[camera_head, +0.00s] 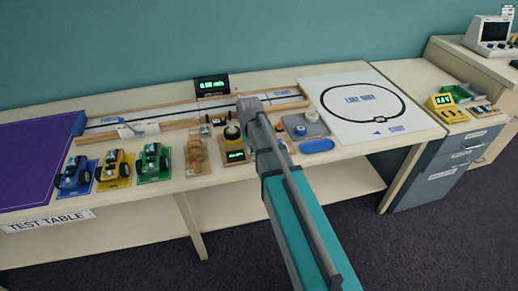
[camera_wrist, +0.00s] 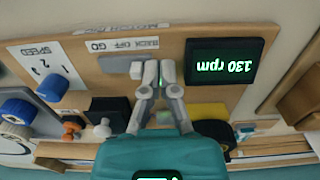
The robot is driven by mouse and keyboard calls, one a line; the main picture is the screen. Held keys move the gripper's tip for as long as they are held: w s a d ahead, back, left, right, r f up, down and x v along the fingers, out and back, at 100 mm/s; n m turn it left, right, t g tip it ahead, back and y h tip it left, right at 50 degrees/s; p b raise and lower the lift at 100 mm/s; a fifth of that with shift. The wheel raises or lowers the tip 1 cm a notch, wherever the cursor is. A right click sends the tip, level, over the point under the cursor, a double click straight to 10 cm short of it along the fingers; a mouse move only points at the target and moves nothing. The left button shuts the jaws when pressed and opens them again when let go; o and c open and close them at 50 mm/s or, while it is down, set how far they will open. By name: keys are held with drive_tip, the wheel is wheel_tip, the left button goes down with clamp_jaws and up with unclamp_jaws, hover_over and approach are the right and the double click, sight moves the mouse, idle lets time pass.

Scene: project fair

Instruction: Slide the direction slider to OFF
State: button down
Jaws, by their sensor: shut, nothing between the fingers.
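The direction slider is a pale grey knob (camera_wrist: 137,69) on a tan control board (camera_wrist: 200,98) in the wrist view. A grey slot plate (camera_wrist: 114,66) shows to its left. A white label strip (camera_wrist: 122,46) with BACK, OFF and GO runs along it, upside down in this view. My gripper (camera_wrist: 158,76) is shut and empty, its fingertips just right of the knob; I cannot tell whether they touch it. The fingers hide the slot's right part, so the knob's exact position is unclear. In the head view my arm largely covers the slider.
A display (camera_wrist: 224,61) on the board reads 130 rpm. A speed dial (camera_wrist: 52,88) with a blue knob is at the left. The test table (camera_head: 225,185) also holds a blue toy car (camera_head: 76,174), a yellow one (camera_head: 115,169), a green one (camera_head: 153,162) and a line track sheet (camera_head: 345,125).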

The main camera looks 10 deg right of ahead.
drive_tip(key=shift+d, duration=0.6)
idle(0.6)
drive_tip(key=shift+a, duration=0.45)
idle(0.4)
wheel_tip(320, 180, up, 7)
drive_tip(key=p, duration=0.7)
idle(0.5)
drive_tip(key=s+r+p, duration=0.3)
drive_tip(key=s, duration=0.5)
drive_tip(key=s+d+r+p, duration=0.1)
drive_tip(key=s+r+p, duration=0.2)
drive_tip(key=s, duration=0.5)
drive_tip(key=shift+r, duration=0.15)
